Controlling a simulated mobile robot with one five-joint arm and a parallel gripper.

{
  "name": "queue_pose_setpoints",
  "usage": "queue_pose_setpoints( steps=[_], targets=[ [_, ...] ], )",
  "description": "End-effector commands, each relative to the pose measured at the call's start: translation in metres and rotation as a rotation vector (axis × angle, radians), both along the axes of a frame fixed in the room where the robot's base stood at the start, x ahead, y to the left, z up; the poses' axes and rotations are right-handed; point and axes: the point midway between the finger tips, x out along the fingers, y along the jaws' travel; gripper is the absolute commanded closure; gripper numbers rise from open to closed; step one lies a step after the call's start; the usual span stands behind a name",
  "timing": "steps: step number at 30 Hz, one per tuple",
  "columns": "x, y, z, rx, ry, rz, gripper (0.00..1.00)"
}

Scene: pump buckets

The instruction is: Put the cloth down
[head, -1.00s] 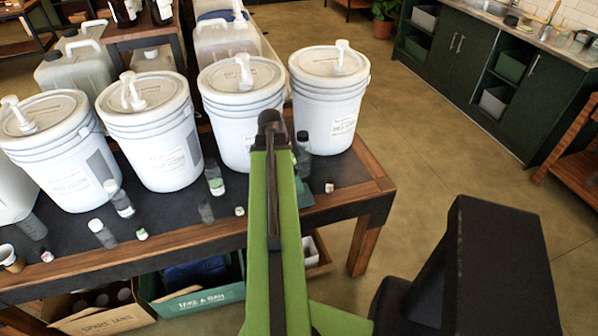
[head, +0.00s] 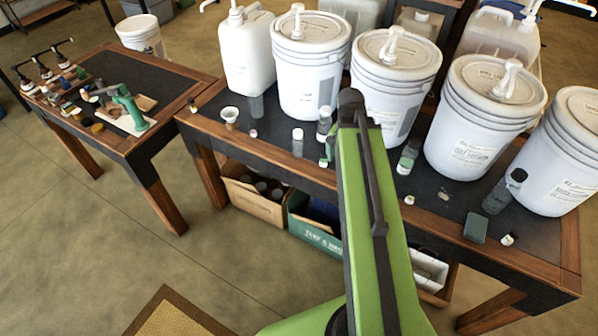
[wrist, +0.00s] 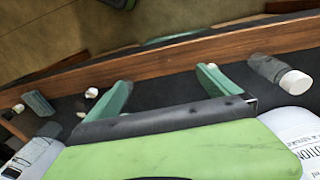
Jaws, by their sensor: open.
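A small dark teal folded piece (head: 475,228), which looks like the cloth, lies on the black table top near the front edge at the right in the head view. It also shows at the left in the wrist view (wrist: 38,103), well to the side of my fingers. My gripper (wrist: 162,90) is open, with its two green fingers apart and nothing between them, above the table near the wooden front edge. In the head view my green arm hides most of the gripper. The gripper and the teal piece are apart.
Several white pump buckets (head: 397,95) and a white jug (head: 247,50) stand along the table's back. Small bottles (head: 297,142) and vials stand in front of them. A side table (head: 181,76) at the left holds a green tool (head: 127,105). Open floor lies at the front left.

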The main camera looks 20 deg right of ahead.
Motion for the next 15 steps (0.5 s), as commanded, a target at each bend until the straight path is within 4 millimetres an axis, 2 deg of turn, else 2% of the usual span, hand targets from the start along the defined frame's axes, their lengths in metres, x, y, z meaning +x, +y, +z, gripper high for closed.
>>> queue_pose_setpoints(
  steps=[1, 3, 6, 9, 15],
  targets=[
    [0.016, 0.053, 0.000, 0.020, 0.006, 0.186, 0.00],
    [0.028, 0.115, -0.001, 0.046, 0.013, 0.422, 0.00],
    [0.034, 0.183, -0.001, 0.075, 0.021, 0.684, 0.00],
    [0.033, 0.218, -0.001, 0.092, 0.026, 0.839, 0.00],
    [0.032, 0.225, -0.001, 0.098, 0.027, 0.903, 0.00]
  ],
)
